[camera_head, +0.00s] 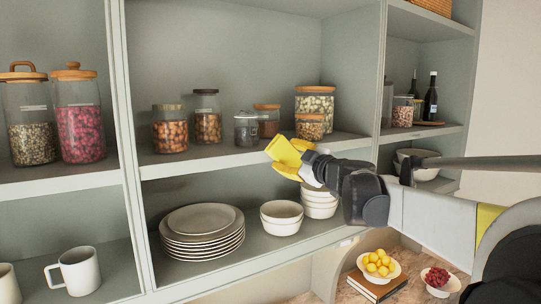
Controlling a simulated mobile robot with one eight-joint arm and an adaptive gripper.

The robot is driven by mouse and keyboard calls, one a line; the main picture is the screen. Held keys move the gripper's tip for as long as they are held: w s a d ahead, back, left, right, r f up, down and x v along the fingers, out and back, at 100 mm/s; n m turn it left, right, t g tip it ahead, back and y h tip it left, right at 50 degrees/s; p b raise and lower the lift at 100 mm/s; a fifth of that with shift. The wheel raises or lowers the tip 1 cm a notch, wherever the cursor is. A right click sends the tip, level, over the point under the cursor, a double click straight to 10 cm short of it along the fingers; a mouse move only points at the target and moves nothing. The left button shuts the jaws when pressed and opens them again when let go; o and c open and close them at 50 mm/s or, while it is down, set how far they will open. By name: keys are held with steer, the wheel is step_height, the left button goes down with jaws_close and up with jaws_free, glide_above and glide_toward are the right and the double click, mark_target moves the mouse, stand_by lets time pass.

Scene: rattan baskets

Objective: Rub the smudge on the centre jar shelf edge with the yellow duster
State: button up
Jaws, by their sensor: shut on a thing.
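My gripper (306,160) reaches in from the right and is shut on the yellow duster (287,152). The duster is at the front edge of the centre jar shelf (212,162), towards its right part. I cannot tell whether it touches the edge. No smudge can be made out on the shelf edge; the duster and gripper hide part of that edge. Several glass jars stand on this shelf, among them a jar of orange-brown contents (170,132) at the left and a tall jar with a wooden lid (315,103) at the right.
Below are stacked plates (203,222) and white bowls (281,213), close under my gripper. Mugs (78,270) stand lower left. Uprights (122,130) divide the shelves. A dark bottle (431,98) stands at the right. A bowl of yellow fruit (378,264) sits on a book lower right.

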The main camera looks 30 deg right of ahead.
mark_target(267, 156)
steer(key=shift+a, duration=2.65)
steer(key=shift+s, duration=0.2)
steer(key=shift+s+d+p, duration=0.15)
steer(key=shift+s+p, duration=0.5)
steer(key=shift+s, duration=2.15)
steer(key=shift+s, duration=0.15)
steer(key=s, duration=0.2)
steer(key=shift+s+p, duration=0.3)
steer(key=shift+s, duration=0.1)
steer(key=shift+w+d, duration=0.1)
